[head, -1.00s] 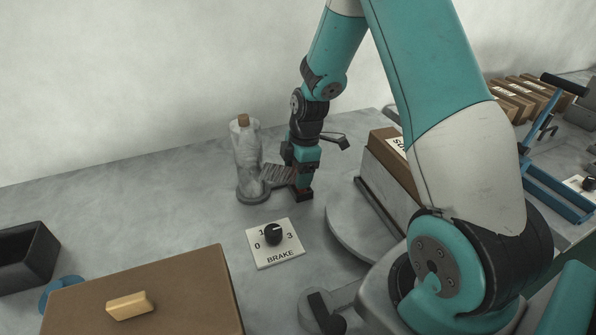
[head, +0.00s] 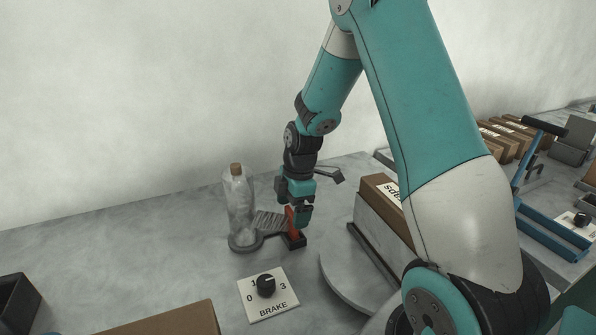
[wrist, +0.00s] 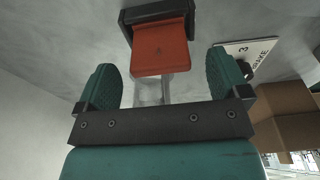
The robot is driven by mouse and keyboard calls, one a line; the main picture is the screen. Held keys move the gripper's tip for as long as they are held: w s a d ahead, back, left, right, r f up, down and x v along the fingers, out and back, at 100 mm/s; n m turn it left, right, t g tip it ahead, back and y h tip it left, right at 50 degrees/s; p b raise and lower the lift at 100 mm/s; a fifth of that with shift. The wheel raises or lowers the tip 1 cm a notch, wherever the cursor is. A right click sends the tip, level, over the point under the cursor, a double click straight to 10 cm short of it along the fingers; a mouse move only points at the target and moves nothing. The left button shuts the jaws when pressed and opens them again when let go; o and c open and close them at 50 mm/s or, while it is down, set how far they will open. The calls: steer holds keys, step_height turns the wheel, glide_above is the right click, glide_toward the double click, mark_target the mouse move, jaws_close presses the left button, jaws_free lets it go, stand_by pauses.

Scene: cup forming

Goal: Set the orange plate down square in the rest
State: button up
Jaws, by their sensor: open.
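The orange plate (head: 291,221) stands upright in the small black rest (head: 295,242) on the grey bench. In the wrist view the plate (wrist: 160,52) has its far end in the dark rest (wrist: 158,12) and looks about square with it. My gripper (head: 302,212) is at the plate's upper end, above the rest. In the wrist view my gripper (wrist: 162,74) is open, with a teal finger on each side of the plate and a gap to both. How deep the plate sits in the rest is hidden.
A clear bottle (head: 238,205) with a cork stands close left of the rest, beside a ridged grey piece (head: 270,222). A brake dial panel (head: 267,293) lies in front. A brown box (head: 382,195) stands to the right. Bench left of the bottle is clear.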

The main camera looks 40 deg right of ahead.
step_height(320, 180, up, 14)
steer(key=d, duration=0.2)
steer(key=shift+s+f, duration=0.25)
steer(key=shift+s, duration=0.05)
steer(key=s+a+r+m+p, duration=0.1)
steer(key=s+a+r, duration=0.15)
steer(key=a, duration=0.25)
steer(key=s+a+r+m+y, duration=0.1)
steer(key=s+a, duration=0.2)
steer(key=a, duration=0.2)
steer(key=s+a+r+m+p, duration=0.1)
steer(key=s+a+r, duration=0.1)
steer(key=a, duration=0.4)
steer(key=s+a+m, duration=0.2)
steer(key=s+a, duration=0.2)
steer(key=s, duration=0.3)
steer(key=s+a+r+m+y, duration=0.1)
steer(key=s+a+m, duration=0.1)
steer(key=s+a, duration=0.2)
steer(key=s, duration=0.3)
steer(key=shift+a+m, duration=0.4)
